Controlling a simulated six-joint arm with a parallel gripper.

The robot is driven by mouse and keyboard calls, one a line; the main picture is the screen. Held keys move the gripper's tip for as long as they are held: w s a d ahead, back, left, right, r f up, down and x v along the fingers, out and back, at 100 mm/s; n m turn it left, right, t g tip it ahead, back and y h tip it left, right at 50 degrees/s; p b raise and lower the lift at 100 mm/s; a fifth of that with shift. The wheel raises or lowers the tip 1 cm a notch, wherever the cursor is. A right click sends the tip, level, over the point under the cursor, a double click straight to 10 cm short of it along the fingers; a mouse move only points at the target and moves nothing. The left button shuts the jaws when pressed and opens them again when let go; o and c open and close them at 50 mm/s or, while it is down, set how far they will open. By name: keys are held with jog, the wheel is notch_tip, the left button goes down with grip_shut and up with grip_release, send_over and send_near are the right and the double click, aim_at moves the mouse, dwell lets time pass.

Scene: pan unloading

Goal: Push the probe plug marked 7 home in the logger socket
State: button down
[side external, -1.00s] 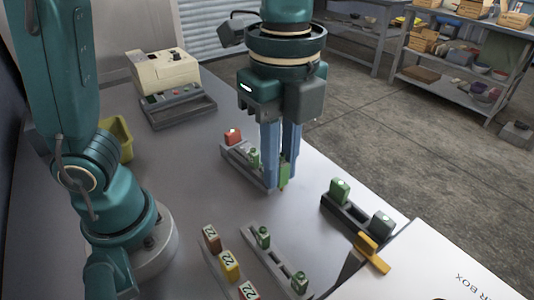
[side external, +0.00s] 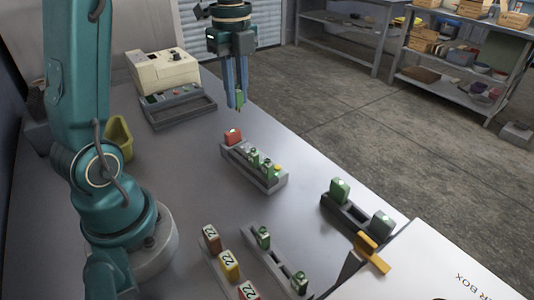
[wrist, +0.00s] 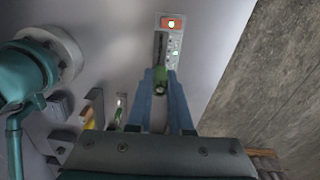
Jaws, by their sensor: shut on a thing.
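My gripper (side external: 238,103) is shut on a small green plug (side external: 239,97). It holds the plug upright in the air, beyond the grey rack, clear of the table. In the wrist view the plug (wrist: 160,80) sits between the two blue fingers. No 7 is legible on it. The grey rack (side external: 270,184) carries a red block at its far end, small green plugs along it and a yellow spot at its near end. It also shows in the wrist view (wrist: 178,62). I cannot tell which fixture is the logger socket.
A cream instrument (side external: 163,70) with a grey tray (side external: 180,110) stands at the back left. A dark rack (side external: 352,213) with green and grey blocks is at the right edge, near a yellow piece (side external: 372,254). More racks stand in front.

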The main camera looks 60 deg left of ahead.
send_over(242, 156)
jog(key=shift+a+f, duration=0.1)
jog(key=shift+f, duration=5.2)
jog(key=shift+f, duration=0.9)
jog(key=c, duration=0.8)
grip_release()
jog(key=shift+o, duration=0.2)
jog(key=shift+r, duration=0.1)
